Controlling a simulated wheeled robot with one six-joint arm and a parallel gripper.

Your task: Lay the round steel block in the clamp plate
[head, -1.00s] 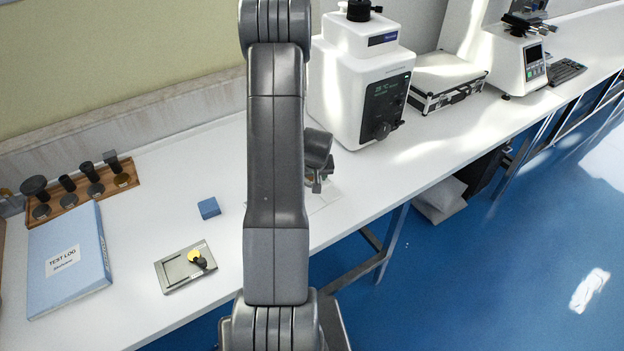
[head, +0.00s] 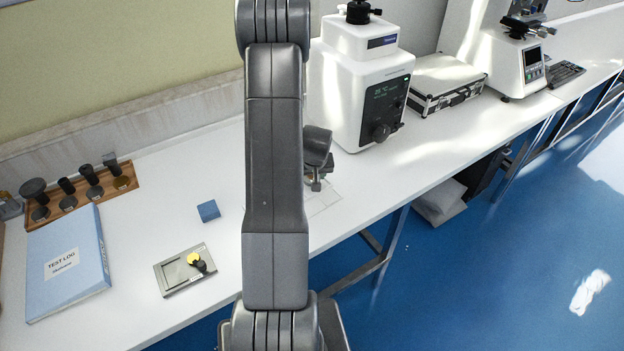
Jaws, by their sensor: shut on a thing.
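The clamp plate (head: 172,282) is a flat grey plate near the bench's front edge, left of my arm. It has a yellow round spot and a black knob on its right part. My gripper (head: 315,184) shows partly past the right side of my arm, above the bench and well to the right of the clamp plate. It is shut on a small grey thing that looks like the round steel block; my arm and fingers hide most of it.
A blue block (head: 208,211) lies behind the clamp plate. A blue test log binder (head: 70,262) and a wooden rack (head: 122,184) with several dark pieces are at the left. A white tester (head: 366,85) stands behind my gripper. The bench between plate and binder is clear.

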